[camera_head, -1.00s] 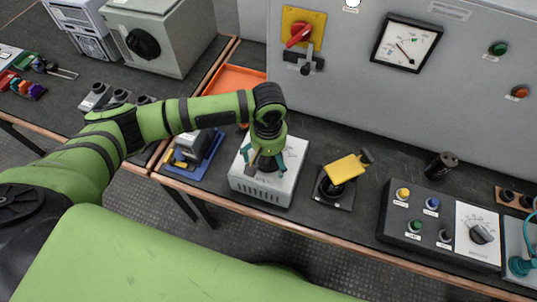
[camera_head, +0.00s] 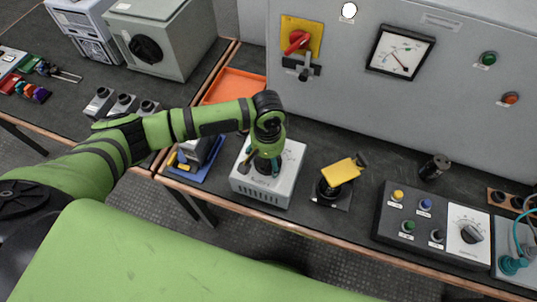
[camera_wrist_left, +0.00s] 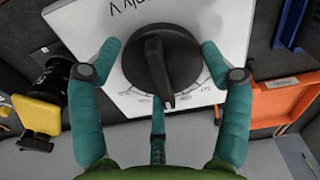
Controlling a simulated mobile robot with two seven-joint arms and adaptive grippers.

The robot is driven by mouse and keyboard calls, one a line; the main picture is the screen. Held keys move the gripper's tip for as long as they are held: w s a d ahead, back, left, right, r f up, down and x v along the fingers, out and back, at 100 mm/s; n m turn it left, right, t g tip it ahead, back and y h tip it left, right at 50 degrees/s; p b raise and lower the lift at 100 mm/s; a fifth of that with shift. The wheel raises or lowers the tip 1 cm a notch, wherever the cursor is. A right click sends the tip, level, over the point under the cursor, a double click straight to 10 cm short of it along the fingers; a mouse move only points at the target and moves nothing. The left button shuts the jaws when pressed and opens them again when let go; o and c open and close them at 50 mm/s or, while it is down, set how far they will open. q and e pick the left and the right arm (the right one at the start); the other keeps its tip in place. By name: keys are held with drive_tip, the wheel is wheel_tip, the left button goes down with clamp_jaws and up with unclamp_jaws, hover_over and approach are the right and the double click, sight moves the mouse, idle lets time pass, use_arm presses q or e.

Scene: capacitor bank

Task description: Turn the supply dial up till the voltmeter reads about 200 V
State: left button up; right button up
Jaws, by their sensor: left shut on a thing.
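The supply box (camera_head: 292,160) is a white unit with a vented front on the bench. Its black supply dial (camera_wrist_left: 160,62) has a pointer bar, pointing toward the bottom of the left wrist view, at the printed scale. My left gripper (camera_head: 264,172) is over the box from above and hides most of the dial in the head view. In the wrist view its teal fingers are around the dial, shut on it. The voltmeter (camera_head: 400,52) is a square black-framed gauge on the grey cabinet, its needle slanting to the lower right; its figures are too small to read. My right gripper is not in view.
A yellow-topped black device (camera_head: 338,176) stands right of the box. A blue tray (camera_head: 196,166) is to its left and an orange tray (camera_head: 235,86) behind. A control box (camera_head: 437,226) with buttons and a knob is at right. A red-yellow switch (camera_head: 300,42) is on the cabinet.

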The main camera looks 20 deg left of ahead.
use_arm(q)
drive_tip(key=o, duration=1.1)
drive_tip(key=shift+s+f, duration=0.35)
drive_tip(key=shift+s, duration=0.2)
drive_tip(key=shift+r, duration=0.15)
drive_tip(key=shift+w+r, duration=0.15)
drive_tip(key=shift+r, duration=0.1)
wheel_tip(320, 180, up, 12)
drive_tip(key=shift+f, duration=0.25)
